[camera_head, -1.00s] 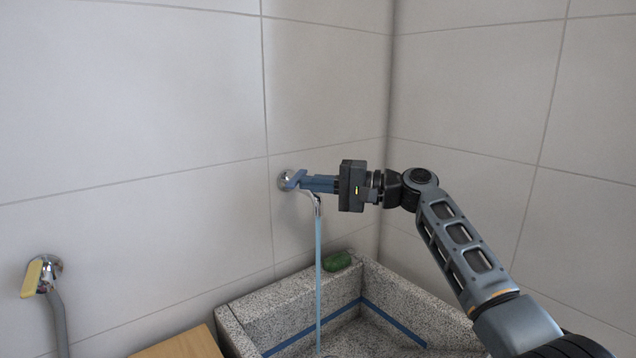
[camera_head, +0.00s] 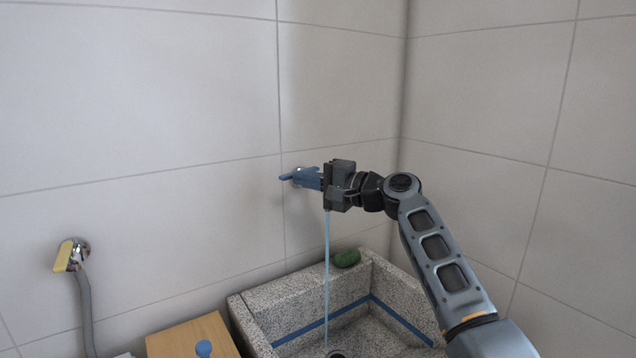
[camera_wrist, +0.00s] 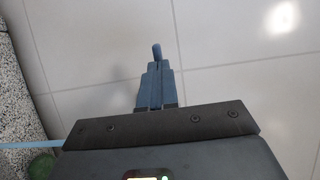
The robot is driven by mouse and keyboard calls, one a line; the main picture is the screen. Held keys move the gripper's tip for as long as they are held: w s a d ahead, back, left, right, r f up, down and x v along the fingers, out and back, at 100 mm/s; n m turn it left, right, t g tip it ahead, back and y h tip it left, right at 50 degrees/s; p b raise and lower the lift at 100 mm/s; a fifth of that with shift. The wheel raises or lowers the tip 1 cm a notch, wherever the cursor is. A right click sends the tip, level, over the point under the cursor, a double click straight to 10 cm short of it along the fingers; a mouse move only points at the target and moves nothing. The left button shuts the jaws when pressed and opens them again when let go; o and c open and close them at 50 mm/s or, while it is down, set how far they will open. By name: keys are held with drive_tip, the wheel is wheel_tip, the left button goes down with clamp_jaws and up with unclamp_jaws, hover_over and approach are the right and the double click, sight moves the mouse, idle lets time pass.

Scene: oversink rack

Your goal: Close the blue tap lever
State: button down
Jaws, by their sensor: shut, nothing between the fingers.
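The blue tap lever (camera_head: 286,177) is at the wall tap above the sink, its tip pointing left. My gripper (camera_head: 298,178) is shut, with its blue fingers at the lever, touching or very close to it; I cannot tell which. The gripper body hides most of the tap and its spout. A pale blue water stream (camera_head: 327,260) runs down into the sink. In the wrist view the shut fingers (camera_wrist: 154,72) point at the wall, and a small blue rounded end, likely the lever (camera_wrist: 156,50), shows just beyond them.
A yellow-levered tap (camera_head: 66,255) with a grey hose is on the left wall. A wooden surface (camera_head: 185,338) and blue knob (camera_head: 204,347) are front left.

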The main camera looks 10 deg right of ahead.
drive_tip(key=shift+b+x, duration=0.55)
drive_tip(key=shift+x, duration=0.3)
drive_tip(key=shift+s+a+r, duration=0.1)
drive_tip(key=shift+s+a, duration=0.05)
drive_tip(key=shift+a, duration=0.15)
